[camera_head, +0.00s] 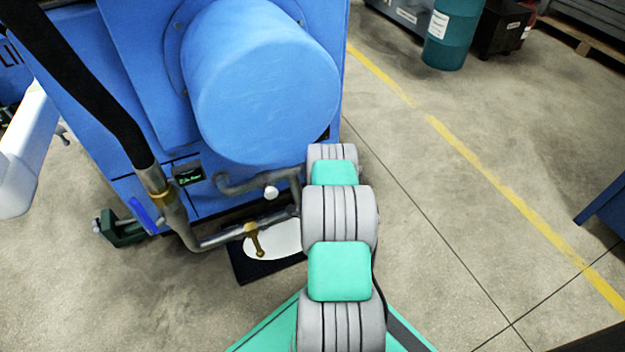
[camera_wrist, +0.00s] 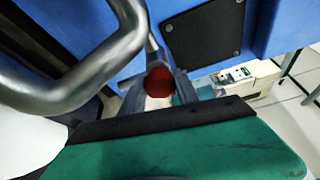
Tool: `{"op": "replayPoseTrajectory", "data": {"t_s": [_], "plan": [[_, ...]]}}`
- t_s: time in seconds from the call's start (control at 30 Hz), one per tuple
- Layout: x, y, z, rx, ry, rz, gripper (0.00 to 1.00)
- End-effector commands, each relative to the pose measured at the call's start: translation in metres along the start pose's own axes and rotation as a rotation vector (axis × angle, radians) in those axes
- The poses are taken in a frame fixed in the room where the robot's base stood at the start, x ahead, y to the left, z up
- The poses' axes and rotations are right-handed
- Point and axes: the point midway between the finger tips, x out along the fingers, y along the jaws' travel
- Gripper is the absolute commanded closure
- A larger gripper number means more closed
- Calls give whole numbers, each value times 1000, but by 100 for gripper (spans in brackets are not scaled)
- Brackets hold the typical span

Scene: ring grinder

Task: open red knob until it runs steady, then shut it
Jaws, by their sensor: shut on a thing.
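The red knob (camera_wrist: 158,82) is round and dark red. It shows near the middle of the wrist view, at the end of a thin metal stem. My gripper (camera_wrist: 160,92) is shut on the red knob, with a dark finger on either side of it. In the head view my own arm stands in front of the knob and the gripper, so neither can be made out there. Whether anything flows or runs cannot be seen.
A blue machine (camera_head: 260,85) with grey pipes (camera_head: 235,232) stands ahead. A thick bent pipe (camera_wrist: 75,92) passes close to the gripper's left in the wrist view. A brass lever (camera_head: 256,240) and blue handle (camera_head: 143,214) lie left. Open floor (camera_head: 470,190) is right.

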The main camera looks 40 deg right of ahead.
Motion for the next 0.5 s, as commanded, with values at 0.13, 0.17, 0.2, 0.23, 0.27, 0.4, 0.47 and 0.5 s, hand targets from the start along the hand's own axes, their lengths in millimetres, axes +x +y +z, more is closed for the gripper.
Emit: {"op": "replayPoseTrajectory", "data": {"t_s": [0.13, 0.17, 0.2, 0.23, 0.27, 0.4, 0.47, 0.5], "plan": [[-1, 1, -2, -2, 3, 1, 100], [-1, 1, -2, -3, 3, 2, 100], [-1, 1, -2, -2, 3, 2, 59], [0, 1, -2, -2, 3, 2, 57], [0, 1, -2, -2, 3, 2, 54], [0, 1, 0, -1, -1, 1, 43], [0, 0, 1, -1, -1, 1, 41], [0, 0, 1, -1, -1, 1, 41]]}}
